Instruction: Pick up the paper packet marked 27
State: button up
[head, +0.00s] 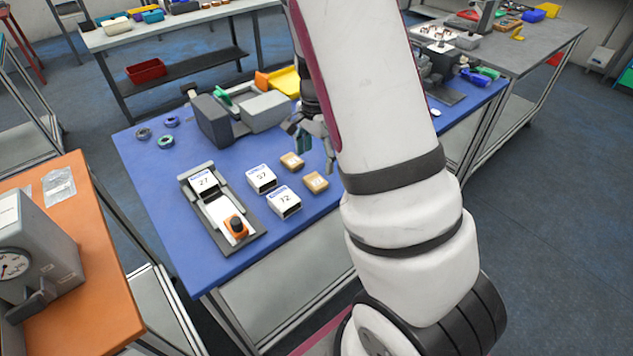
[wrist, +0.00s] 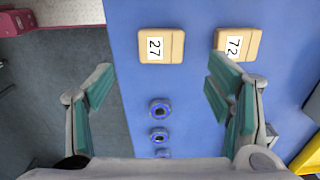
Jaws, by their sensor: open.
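The paper packet marked 27 (wrist: 154,46) is a small tan packet with a white label. It lies flat on the blue table (wrist: 185,85), near its edge, at the top of the wrist view, ahead of my open fingertips. A like packet marked 72 (wrist: 237,43) lies to its right. In the head view two tan packets show; the one nearer the table edge (head: 316,182) seems to be the 27, but its label is too small to read. My gripper (wrist: 160,80) is open and empty, apart from both packets; the arm partly hides it in the head view.
White boxes marked 57 (head: 262,178) and 72 (head: 284,202) stand left of the packets. Another marked 27 (head: 203,182) sits on a grey fixture. Blue rings (wrist: 159,109) lie below the packets in the wrist view. A yellow bin (head: 286,80) stands farther back.

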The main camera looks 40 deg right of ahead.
aim_at(315, 180)
jog(key=shift+w+a+f+p, duration=0.1)
jog(key=shift+f+p, duration=0.4)
jog(key=shift+f, duration=3.25)
jog(key=c, duration=1.3)
